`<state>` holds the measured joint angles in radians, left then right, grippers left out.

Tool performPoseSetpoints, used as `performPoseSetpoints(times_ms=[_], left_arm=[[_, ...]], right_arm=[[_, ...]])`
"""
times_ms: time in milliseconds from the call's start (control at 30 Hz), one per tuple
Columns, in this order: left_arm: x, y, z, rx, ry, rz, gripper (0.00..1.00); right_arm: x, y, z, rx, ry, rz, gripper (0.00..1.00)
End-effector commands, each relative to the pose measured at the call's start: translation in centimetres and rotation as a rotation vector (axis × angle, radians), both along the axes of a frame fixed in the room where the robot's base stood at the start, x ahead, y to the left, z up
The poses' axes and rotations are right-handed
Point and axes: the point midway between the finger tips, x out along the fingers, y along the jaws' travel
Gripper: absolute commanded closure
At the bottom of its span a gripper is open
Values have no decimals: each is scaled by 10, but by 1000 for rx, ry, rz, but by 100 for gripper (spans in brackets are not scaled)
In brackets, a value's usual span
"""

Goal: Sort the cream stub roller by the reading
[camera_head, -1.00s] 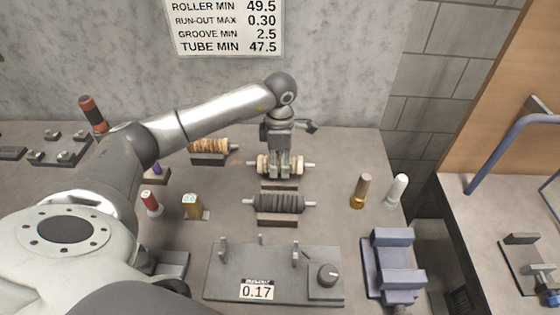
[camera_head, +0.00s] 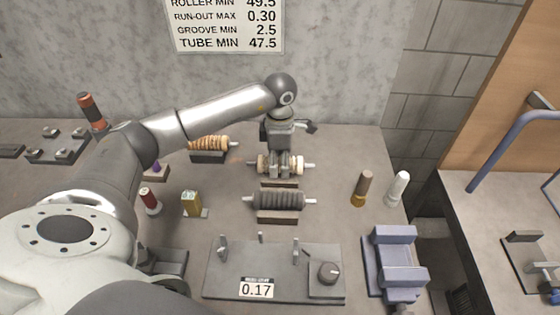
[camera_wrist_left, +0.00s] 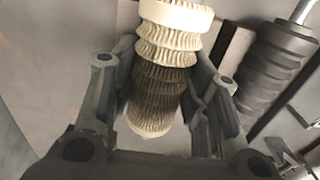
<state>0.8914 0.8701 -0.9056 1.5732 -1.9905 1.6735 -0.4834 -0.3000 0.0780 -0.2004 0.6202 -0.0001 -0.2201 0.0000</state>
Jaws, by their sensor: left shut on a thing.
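My left gripper (camera_head: 282,166) is shut on the cream stub roller (camera_head: 264,164), a ribbed roller with metal shaft ends. It is just above or at a dark rest (camera_head: 280,184); I cannot tell if it touches. In the left wrist view the cream roller (camera_wrist_left: 172,45) lies between the two fingers (camera_wrist_left: 160,110). The gauge stand (camera_head: 222,280) has upright posts, a knob (camera_head: 327,273) and a display (camera_head: 256,290) reading 0.17. The wall sign (camera_head: 228,25) lists roller min 49.5, run-out max 0.30, groove min 2.5, tube min 47.5. My right gripper is not in view.
A dark grey ribbed roller (camera_head: 279,201) lies on a rest in front of the cream one. A tan roller (camera_head: 209,143) sits at back left. A brown-topped bottle (camera_head: 362,187) and white bottle (camera_head: 398,187) stand right. A blue-grey cradle (camera_head: 393,262) is at front right.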

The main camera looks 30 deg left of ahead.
Motion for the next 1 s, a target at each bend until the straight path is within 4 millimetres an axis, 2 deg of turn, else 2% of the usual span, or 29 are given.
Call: performPoseSetpoints(times_ms=[1000], left_arm=[[0, 0, -7, 1, -2, 0, 97]], right_arm=[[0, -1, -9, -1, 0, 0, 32]])
